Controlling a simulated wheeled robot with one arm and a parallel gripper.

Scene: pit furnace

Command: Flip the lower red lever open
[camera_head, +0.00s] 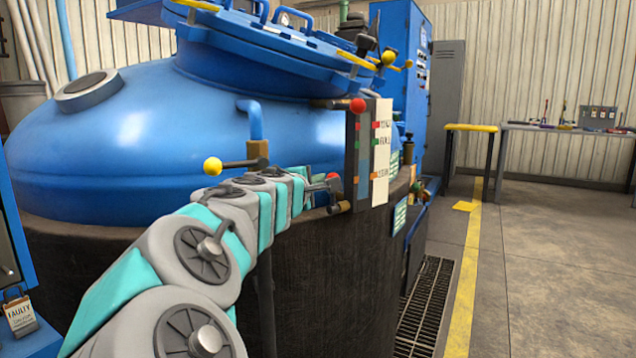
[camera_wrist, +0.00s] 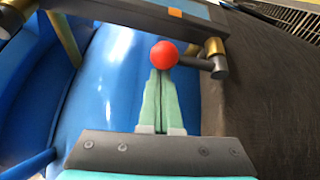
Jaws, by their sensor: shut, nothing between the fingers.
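The lower red lever shows its red ball knob (camera_wrist: 165,54) in the wrist view, with its short dark arm running right to a brass and grey pivot. In the head view the knob (camera_head: 333,177) is small and partly hidden by my gripper (camera_head: 322,186). In the wrist view my gripper (camera_wrist: 161,76) has its two pale green fingers together, with nothing between them. The fingertips are right at the knob and overlap it in the picture; I cannot tell whether they touch. The upper red lever knob (camera_head: 357,105) stands higher on the panel.
The blue furnace vessel (camera_head: 120,130) lies behind and left of my arm. A yellow-knobbed valve lever (camera_head: 212,166) sticks out near my arm. A labelled panel (camera_head: 381,150) stands beside the levers. Open floor (camera_head: 540,265) lies to the right, past a floor grate (camera_head: 425,300).

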